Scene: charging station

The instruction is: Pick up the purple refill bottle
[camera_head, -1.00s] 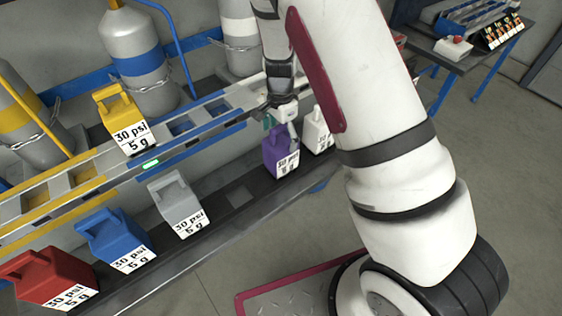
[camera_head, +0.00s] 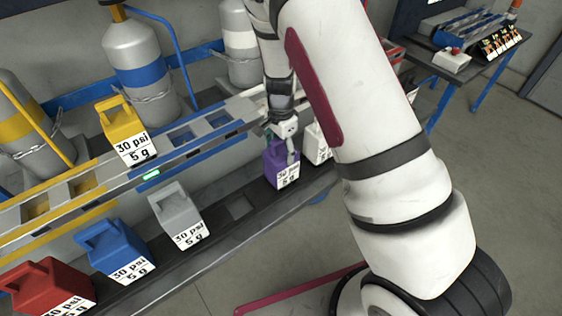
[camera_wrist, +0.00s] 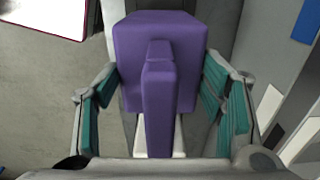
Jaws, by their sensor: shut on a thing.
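The purple refill bottle (camera_head: 283,168) stands upright on the dark lower shelf (camera_head: 237,206), between the grey bottle and a white one. I cannot tell if it is clear of the shelf. My gripper (camera_head: 281,139) reaches down onto its top from above. In the wrist view the purple bottle (camera_wrist: 187,38) fills the middle, its handle bar pointing toward the camera. The teal-padded fingers (camera_wrist: 160,85) stand on both sides of it. My gripper is shut on the bottle; the exact contact is hard to see.
A white bottle (camera_head: 316,143) is close on the right, partly behind my arm. Grey (camera_head: 177,214), blue (camera_head: 117,251) and red (camera_head: 52,287) bottles stand to the left on the lower shelf. A yellow bottle (camera_head: 126,131) is on the upper rack. Gas cylinders (camera_head: 142,72) stand behind.

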